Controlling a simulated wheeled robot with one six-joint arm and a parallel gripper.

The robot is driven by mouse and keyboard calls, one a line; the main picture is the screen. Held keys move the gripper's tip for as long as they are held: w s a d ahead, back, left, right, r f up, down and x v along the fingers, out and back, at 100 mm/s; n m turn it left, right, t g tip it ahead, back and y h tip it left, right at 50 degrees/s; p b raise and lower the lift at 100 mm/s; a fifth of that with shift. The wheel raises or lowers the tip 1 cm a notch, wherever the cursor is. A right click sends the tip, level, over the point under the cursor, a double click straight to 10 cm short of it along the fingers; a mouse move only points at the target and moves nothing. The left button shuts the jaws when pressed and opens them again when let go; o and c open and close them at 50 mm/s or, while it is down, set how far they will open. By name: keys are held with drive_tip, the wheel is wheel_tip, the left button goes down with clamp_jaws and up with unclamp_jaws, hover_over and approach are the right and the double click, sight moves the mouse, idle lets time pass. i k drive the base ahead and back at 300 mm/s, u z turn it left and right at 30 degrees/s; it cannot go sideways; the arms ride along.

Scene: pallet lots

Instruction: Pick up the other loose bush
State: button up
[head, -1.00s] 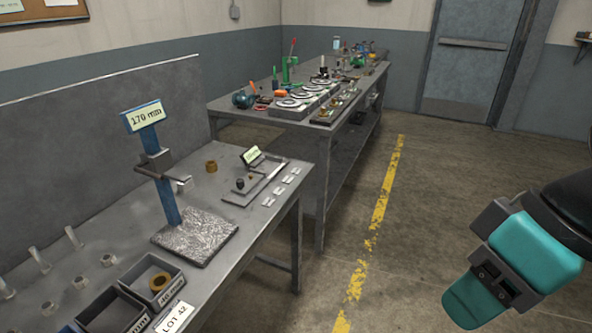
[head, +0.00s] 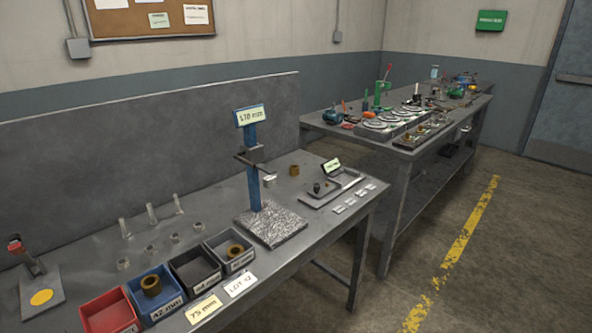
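A brown bush (head: 294,170) stands loose on the grey bench (head: 330,240), behind and right of the blue height stand (head: 254,180) with its "170 mm" sign. Another brown bush (head: 151,285) sits in the blue bin (head: 168,311) at the front left. A third brown bush (head: 235,249) is in the grey bin (head: 243,263) at the right end of the bin row. My gripper is out of view.
A red bin (head: 110,318) and a dark, apparently empty bin (head: 195,282) share the row. A flat gauge tray (head: 322,198) sits right of the stand. A second, cluttered bench (head: 410,160) stands beyond; open floor lies right.

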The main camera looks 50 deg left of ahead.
sight(294, 169)
drive_tip(key=u, duration=0.15)
drive_tip(key=i, duration=1.8)
drive_tip(key=u, duration=0.8)
drive_tip(key=i, duration=1.15)
drive_tip(key=u, duration=1.6)
drive_tip(key=i, duration=0.8)
drive_tip(key=u, duration=0.75)
